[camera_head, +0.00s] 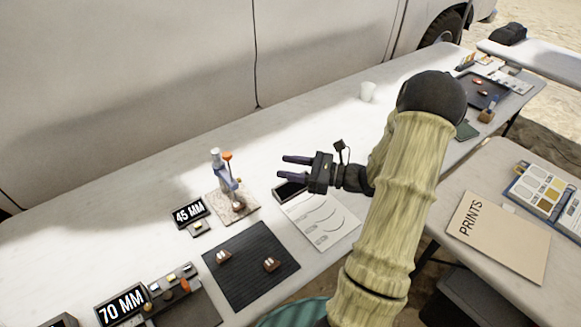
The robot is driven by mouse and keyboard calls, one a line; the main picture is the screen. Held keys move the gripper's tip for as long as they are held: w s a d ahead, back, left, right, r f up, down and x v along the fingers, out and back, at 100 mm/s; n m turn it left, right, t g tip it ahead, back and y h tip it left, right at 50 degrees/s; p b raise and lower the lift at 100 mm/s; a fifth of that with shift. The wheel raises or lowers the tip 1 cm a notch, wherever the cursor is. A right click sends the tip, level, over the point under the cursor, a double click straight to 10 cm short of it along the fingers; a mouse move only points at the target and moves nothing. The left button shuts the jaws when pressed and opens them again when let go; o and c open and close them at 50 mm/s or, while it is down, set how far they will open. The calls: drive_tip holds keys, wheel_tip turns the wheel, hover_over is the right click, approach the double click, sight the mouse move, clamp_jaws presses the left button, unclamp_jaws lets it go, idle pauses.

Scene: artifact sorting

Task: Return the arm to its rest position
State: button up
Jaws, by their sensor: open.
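My gripper (297,170) is open and empty. It points left above the long white table (90,200), a little right of the blue and orange stand device. My arm, in a pale ribbed sleeve with a dark joint at the top, reaches up from the bottom of the picture and bends back down to the gripper. It hides part of the table behind it.
The stand device (224,178) rises from a speckled plate beside a "45 MM" sign (189,212). A dark mat (250,268) holds two small brown pieces. A "PRINTS" folder (498,234) lies on the right table. A vehicle borders the long table.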

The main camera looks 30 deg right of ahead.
idle(0.3)
drive_tip(key=s+a+r+n+g+h+p, duration=0.1)
drive_tip(key=s+a+n+g+h+p, duration=0.35)
drive_tip(key=s+a+n+g, duration=0.75)
wheel_tip(320, 180, up, 8)
drive_tip(key=n+t+h+p, duration=0.2)
drive_tip(key=n+h+p, duration=0.3)
drive_tip(key=n+h, duration=0.4)
drive_tip(key=a+n, duration=0.1)
drive_tip(key=n, duration=0.4)
drive_tip(key=shift+s+t+p, duration=0.3)
drive_tip(key=shift+s+t, duration=0.1)
drive_tip(key=shift+r, duration=0.1)
